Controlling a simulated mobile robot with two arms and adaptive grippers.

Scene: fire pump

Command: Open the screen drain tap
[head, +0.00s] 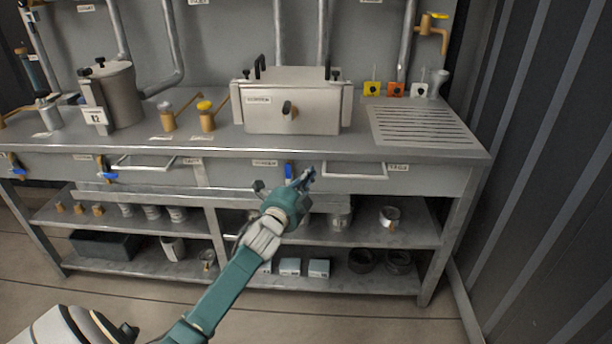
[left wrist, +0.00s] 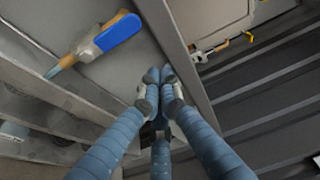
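A tap with a blue lever (head: 289,170) sits on the front panel of the steel bench, just right of a small label (head: 265,162) that is too small to read surely. In the left wrist view, the blue lever (left wrist: 119,31) is at the upper left, with a brass-coloured spout (left wrist: 66,62) in line with it. My left gripper (head: 307,175) is in front of the panel, just right of the tap. Its fingers (left wrist: 158,75) are together with nothing seen between them, apart from the lever. My right gripper is not in view.
Two more blue taps (head: 107,172) are farther left on the panel. A handle bar (head: 354,169) is just right of my gripper. A lidded steel box (head: 291,108) stands on the bench. Shelves below hold cans and small boxes (head: 290,267). A ribbed dark wall (head: 540,170) is at right.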

